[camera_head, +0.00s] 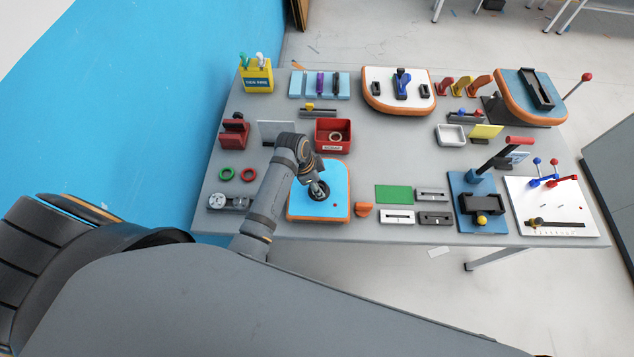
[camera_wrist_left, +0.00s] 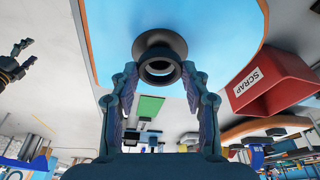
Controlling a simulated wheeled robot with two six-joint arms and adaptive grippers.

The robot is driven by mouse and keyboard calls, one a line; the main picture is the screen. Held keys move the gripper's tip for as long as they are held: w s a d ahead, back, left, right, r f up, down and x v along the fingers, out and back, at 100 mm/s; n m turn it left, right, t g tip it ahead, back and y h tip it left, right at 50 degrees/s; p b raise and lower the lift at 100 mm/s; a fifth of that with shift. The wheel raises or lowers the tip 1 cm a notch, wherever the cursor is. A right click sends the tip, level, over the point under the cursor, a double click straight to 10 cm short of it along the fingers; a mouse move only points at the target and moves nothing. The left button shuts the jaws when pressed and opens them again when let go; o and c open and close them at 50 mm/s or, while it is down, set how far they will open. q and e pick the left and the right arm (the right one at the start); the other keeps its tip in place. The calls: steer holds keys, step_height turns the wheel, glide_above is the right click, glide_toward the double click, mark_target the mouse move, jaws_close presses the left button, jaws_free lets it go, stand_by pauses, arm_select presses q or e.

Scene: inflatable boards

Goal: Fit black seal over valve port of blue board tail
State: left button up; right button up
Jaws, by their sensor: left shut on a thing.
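The blue board tail (camera_head: 335,172) with an orange edge lies at the front of the table; its blue face fills the top of the left wrist view (camera_wrist_left: 220,25). My left gripper (camera_head: 318,190) reaches down over it. In the left wrist view my left gripper (camera_wrist_left: 160,75) is shut on the black seal (camera_wrist_left: 160,69), a ring between the fingertips. A wider dark flange (camera_wrist_left: 150,41), apparently the valve port, is right behind the ring at the board. I cannot tell whether the seal is seated. My right gripper (camera_wrist_left: 25,58) shows at the left edge, fingers apart and empty.
A red scrap box (camera_head: 333,136) stands just behind the board tail. Red and green rings (camera_head: 238,174) and a gauge (camera_head: 228,201) lie left. An orange piece (camera_head: 363,210), a green mat (camera_head: 394,194) and grey blocks (camera_head: 435,218) lie right. The table's front edge is close.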

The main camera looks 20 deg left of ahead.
arm_select(q)
steer(key=shift+f+b, duration=0.4)
steer(key=shift+f, duration=0.5)
steer(key=o, duration=0.9)
steer(key=shift+r, duration=0.2)
steer(key=v, duration=1.1)
steer(key=shift+s+r, duration=0.1)
steer(key=shift+r, duration=0.2)
